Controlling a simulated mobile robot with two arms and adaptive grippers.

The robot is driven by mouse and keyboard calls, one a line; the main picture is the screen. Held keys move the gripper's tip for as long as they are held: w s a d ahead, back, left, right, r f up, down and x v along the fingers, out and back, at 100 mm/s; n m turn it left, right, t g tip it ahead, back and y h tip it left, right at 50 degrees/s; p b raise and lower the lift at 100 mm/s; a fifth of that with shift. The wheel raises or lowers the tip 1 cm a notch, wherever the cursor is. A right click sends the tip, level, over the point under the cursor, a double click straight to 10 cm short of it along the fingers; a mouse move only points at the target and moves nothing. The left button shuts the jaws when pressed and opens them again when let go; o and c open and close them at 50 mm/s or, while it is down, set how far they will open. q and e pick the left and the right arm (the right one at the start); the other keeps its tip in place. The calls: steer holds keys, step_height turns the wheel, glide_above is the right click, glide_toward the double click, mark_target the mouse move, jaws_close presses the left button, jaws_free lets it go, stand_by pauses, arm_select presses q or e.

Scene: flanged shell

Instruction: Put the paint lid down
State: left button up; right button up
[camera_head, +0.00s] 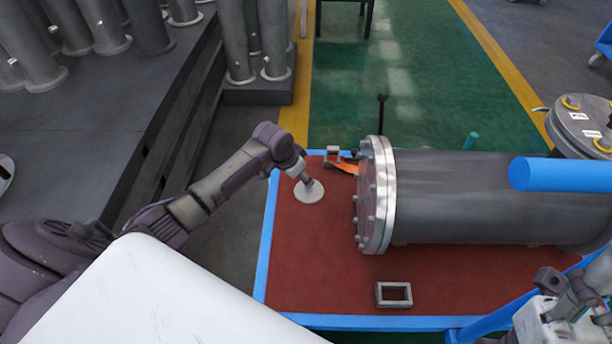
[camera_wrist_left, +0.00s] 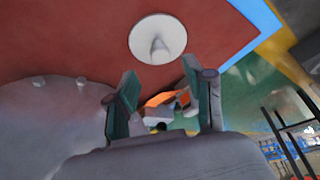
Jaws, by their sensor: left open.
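The paint lid appears as a pale grey disc (camera_head: 310,195) with a short knob, flat on the red top of the blue-edged table (camera_head: 330,285). It also shows whole in the left wrist view as a disc (camera_wrist_left: 143,35) beyond the fingertips. My left gripper (camera_head: 306,180) is over the lid in the head view. In the left wrist view its two fingers (camera_wrist_left: 160,92) are spread, with nothing between them, and apart from the disc. Parts of my right arm show at the lower right of the head view; the state of its gripper cannot be made out.
A large grey flanged cylinder (camera_head: 450,195) lies on the table to the right of the lid. An orange item (camera_head: 347,167) lies behind the lid, close to the flange. A small rectangular metal frame (camera_head: 394,295) lies near the front edge. The red surface left of the flange is mostly clear.

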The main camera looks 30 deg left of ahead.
arm_select(q)
steer(key=p+v, duration=0.1)
steer(key=v, duration=0.3)
steer(key=shift+s+r+p, duration=0.1)
steer(key=shift+r+p, duration=0.2)
steer(key=shift+r, duration=0.05)
